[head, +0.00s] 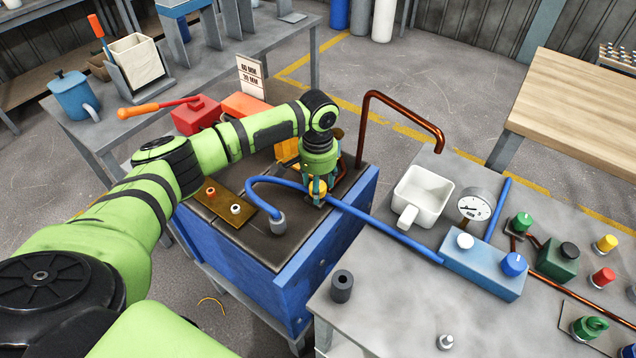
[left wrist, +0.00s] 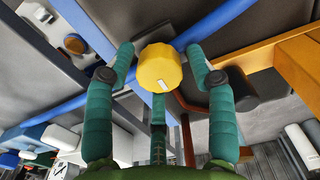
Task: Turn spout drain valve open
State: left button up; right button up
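The yellow valve knob (head: 318,188) sits on the blue hose line at the edge of the blue cabinet. In the left wrist view the yellow knob (left wrist: 160,66) is round, with a pale mark near its lower rim. My left gripper (head: 316,190) reaches down over it from above. In the left wrist view the teal fingers of my left gripper (left wrist: 160,54) stand on both sides of the knob, with small gaps visible, and a further finger shows below it. They are open around the knob. Part of the knob is hidden by fingers in the head view. My right gripper is out of view.
A copper pipe (head: 405,108) arches behind the gripper. A white scoop (head: 424,196), a pressure gauge (head: 474,205) and a blue valve block (head: 485,262) stand on the right bench.

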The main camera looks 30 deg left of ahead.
pick_arm(q)
jog(key=c, duration=0.6)
jog(key=m+p, duration=0.3)
jog(key=shift+r, duration=0.25)
jog(key=m+p, duration=0.2)
jog(key=m, duration=0.1)
jog(key=shift+f+m, duration=0.1)
jog(key=shift+m, duration=0.2)
jog(key=m+p, duration=0.1)
jog(key=m, duration=0.1)
jog(key=shift+m, duration=0.3)
jog(key=m, duration=0.2)
jog(key=shift+m+p, duration=0.35)
jog(key=shift+m, duration=0.05)
jog(key=m, duration=0.5)
jog(key=shift+d+f+m, duration=0.1)
jog(key=shift+m, duration=0.3)
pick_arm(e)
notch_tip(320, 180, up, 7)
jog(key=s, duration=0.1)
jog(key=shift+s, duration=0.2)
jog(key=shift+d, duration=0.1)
